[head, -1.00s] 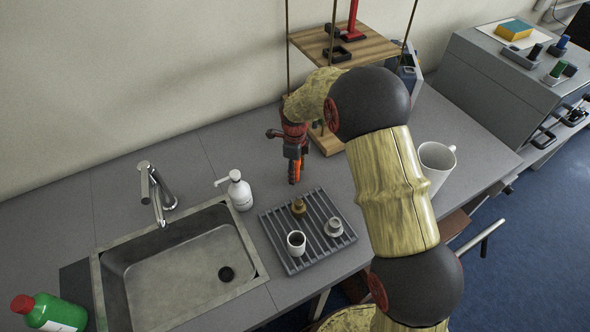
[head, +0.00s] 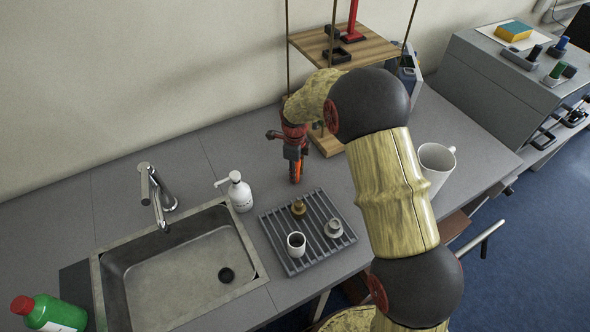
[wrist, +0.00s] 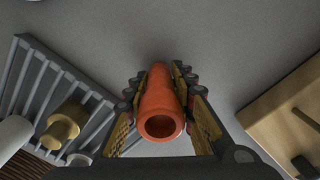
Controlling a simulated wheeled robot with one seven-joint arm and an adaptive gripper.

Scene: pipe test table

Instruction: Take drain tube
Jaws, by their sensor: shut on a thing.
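The drain tube (wrist: 160,108) is an orange hollow pipe. In the wrist view it sits between the two finger pads, with its open end facing the camera. My gripper (wrist: 163,112) is shut on it, one pad on each side. In the head view my gripper (head: 295,158) is behind the drying rack, and the orange tube (head: 296,172) shows upright between the fingers. The tube's lower end is at or close to the counter; I cannot tell whether it touches.
A grey ribbed rack (head: 275,232) holds a white cup (head: 296,243), a brass piece (head: 298,207) and a grey fitting (head: 334,227). A soap bottle (head: 239,191) and the sink (head: 180,270) are to the left. A wooden shelf stand (head: 328,143) is close on the right.

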